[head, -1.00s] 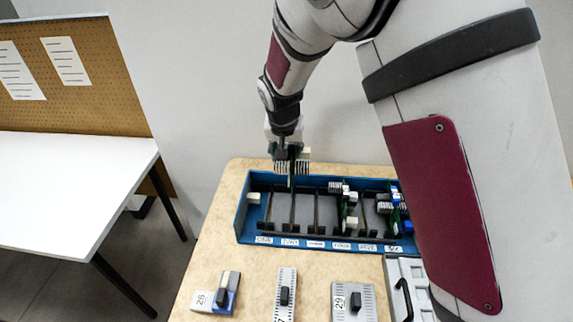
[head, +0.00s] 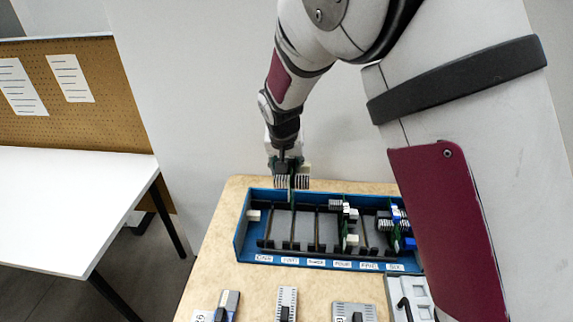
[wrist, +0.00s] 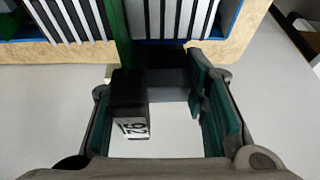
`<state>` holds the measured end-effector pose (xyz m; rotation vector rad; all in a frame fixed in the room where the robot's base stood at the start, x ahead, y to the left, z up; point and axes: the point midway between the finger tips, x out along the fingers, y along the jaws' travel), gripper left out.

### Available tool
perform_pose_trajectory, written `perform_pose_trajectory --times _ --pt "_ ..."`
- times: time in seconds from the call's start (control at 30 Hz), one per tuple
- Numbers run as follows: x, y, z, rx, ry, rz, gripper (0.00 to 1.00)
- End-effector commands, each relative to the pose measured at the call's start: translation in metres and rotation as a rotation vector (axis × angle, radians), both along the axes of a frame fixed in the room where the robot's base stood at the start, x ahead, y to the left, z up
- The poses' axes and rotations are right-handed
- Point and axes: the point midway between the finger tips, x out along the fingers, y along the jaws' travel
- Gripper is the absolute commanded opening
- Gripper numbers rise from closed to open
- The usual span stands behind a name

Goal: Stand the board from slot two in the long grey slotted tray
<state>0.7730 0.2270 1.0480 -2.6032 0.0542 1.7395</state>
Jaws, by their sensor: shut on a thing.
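My gripper (head: 287,160) is over the back edge of the blue rack (head: 238,240), holding a green board (head: 291,187) with pale finned blocks, upright. In the wrist view my gripper (wrist: 160,105) has teal pads either side of the board's dark block (wrist: 128,88), which bears a white number label; the contact is not clear there. The green board edge (wrist: 115,30) runs away between white fins. The board's lower end overlaps the rack near the slot labelled two; whether it is fully clear of the slot I cannot tell. I cannot make out a long grey slotted tray for certain.
Other boards (head: 350,220) stand in the rack's right part. Grey slotted pieces with black handles (head: 285,312) lie along the front, cut off by the picture edge. A grey case (head: 405,297) is at front right. A bare white table (head: 70,205) stands left.

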Motion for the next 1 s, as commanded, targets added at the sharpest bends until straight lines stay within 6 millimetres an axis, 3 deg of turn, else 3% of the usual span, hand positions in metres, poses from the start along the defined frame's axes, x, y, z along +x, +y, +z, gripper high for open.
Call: perform_pose_trajectory --times 1.0 --pt "0.0 0.0 -0.013 -0.001 0.001 0.0 0.12"
